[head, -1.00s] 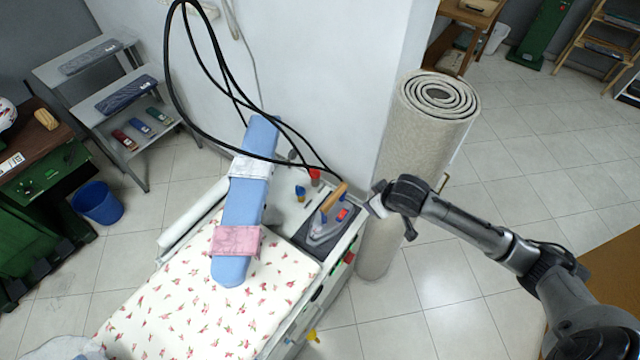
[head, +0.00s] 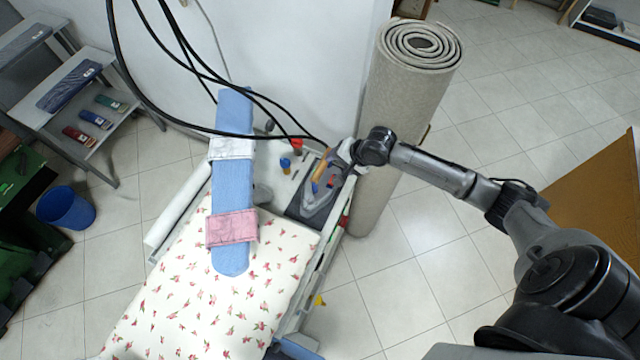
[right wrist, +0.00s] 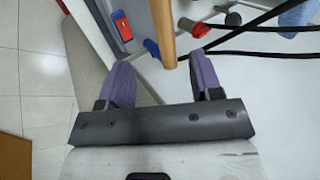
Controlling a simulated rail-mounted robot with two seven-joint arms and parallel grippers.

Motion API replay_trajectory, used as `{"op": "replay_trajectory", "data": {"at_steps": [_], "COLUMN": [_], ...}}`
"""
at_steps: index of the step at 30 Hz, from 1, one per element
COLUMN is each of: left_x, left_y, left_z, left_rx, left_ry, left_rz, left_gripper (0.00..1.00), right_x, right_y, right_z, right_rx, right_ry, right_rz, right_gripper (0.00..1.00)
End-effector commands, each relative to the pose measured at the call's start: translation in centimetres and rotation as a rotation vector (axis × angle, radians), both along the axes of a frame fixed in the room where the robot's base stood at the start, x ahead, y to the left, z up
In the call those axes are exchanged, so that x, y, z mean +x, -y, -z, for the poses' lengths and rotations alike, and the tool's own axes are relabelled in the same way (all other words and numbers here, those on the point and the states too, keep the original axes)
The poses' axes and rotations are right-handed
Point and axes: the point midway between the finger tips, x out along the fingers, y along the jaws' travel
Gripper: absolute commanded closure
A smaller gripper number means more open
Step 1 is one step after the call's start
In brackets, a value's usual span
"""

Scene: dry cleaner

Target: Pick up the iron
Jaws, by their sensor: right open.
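The iron (head: 318,200) stands on a dark rest at the right end of the ironing table, with a light wooden handle and a grey body. My right gripper (head: 343,160) is at the iron's upper right, close to the handle, and partly covers it in the head view. In the right wrist view, my right gripper (right wrist: 160,62) is open with its purple-grey fingers apart. The wooden handle (right wrist: 163,28) of the iron shows between the fingertips there, with a gap on each side. I cannot tell how deep it is between them. My left gripper is not in view.
The ironing table has a flowered cover (head: 190,300) and a blue sleeve board (head: 232,190). A rolled carpet (head: 405,110) stands just behind my right forearm.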

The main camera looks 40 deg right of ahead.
Motion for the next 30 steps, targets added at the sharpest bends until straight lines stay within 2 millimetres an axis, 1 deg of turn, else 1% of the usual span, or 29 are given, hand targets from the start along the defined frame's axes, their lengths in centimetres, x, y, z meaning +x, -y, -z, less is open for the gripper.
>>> {"op": "replay_trajectory", "data": {"at_steps": [3,8,17,25,30], "left_x": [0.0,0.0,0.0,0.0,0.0], "left_y": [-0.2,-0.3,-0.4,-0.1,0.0], "left_z": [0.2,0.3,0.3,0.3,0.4], "left_rx": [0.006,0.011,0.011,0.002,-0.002], "left_ry": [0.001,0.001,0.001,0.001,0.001], "left_rz": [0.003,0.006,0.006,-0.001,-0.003], "left_gripper": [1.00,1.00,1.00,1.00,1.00], "right_x": [1.1,2.2,3.0,4.9,5.5], "right_y": [-0.5,-1.0,-1.4,-2.5,-2.8], "right_z": [1.8,3.6,4.9,7.5,8.5], "right_rx": [0.002,0.001,-0.001,-0.001,-0.002], "right_ry": [-0.001,0.000,0.000,0.001,0.001], "right_rz": [0.001,0.001,-0.002,0.000,-0.002], "right_gripper": [0.41,0.41,0.41,0.41,0.41]}}
